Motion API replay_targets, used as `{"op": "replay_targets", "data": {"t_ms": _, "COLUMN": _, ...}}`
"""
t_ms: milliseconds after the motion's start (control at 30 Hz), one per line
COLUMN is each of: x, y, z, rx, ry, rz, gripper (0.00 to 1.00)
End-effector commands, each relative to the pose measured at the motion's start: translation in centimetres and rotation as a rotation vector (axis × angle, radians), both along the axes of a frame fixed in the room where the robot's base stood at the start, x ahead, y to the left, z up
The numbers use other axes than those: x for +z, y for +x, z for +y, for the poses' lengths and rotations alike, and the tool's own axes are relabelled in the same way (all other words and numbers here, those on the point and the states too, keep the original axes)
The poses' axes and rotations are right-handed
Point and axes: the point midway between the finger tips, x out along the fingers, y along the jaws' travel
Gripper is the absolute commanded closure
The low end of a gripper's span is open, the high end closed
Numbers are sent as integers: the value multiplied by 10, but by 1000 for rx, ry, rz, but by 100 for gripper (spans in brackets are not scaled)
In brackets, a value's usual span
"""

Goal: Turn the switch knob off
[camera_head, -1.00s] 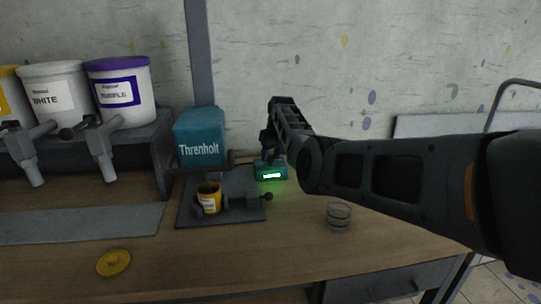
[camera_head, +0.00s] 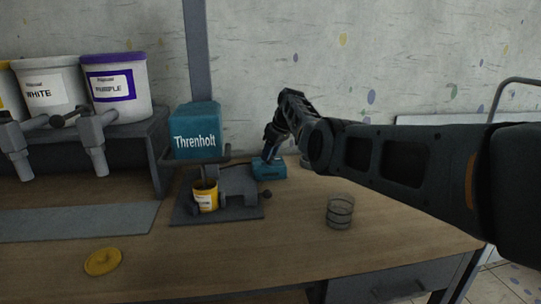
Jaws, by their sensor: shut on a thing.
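The switch is a small teal box (camera_head: 269,170) on the table, right of the teal Threnholt machine (camera_head: 196,130). Its front panel is dark. My gripper (camera_head: 270,154) reaches down onto the top of this box and is shut on its knob. The knob itself is hidden by the fingers, so its angle cannot be told.
A yellow tin (camera_head: 205,198) stands on the machine's dark base (camera_head: 236,208). A clear ribbed glass (camera_head: 340,211) stands to the right, below my arm. A yellow lid (camera_head: 103,261) lies at front left. Paint buckets (camera_head: 117,84) stand on a rack at left.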

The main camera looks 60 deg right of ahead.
Motion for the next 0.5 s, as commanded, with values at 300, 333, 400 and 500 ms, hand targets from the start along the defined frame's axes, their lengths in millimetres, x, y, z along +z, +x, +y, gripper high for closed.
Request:
{"op": "replay_targets", "data": {"t_ms": 300, "x": 2, "y": 1, "z": 0, "rx": 4, "ry": -2, "rz": -2, "gripper": 89}}
{"op": "replay_targets", "data": {"t_ms": 333, "x": 2, "y": 1, "z": 0, "rx": 4, "ry": -2, "rz": -2, "gripper": 89}}
{"op": "replay_targets", "data": {"t_ms": 400, "x": 1, "y": 1, "z": 0, "rx": 4, "ry": -2, "rz": -2, "gripper": 53}}
{"op": "replay_targets", "data": {"t_ms": 500, "x": 1, "y": 1, "z": 0, "rx": 4, "ry": -2, "rz": -2, "gripper": 44}}
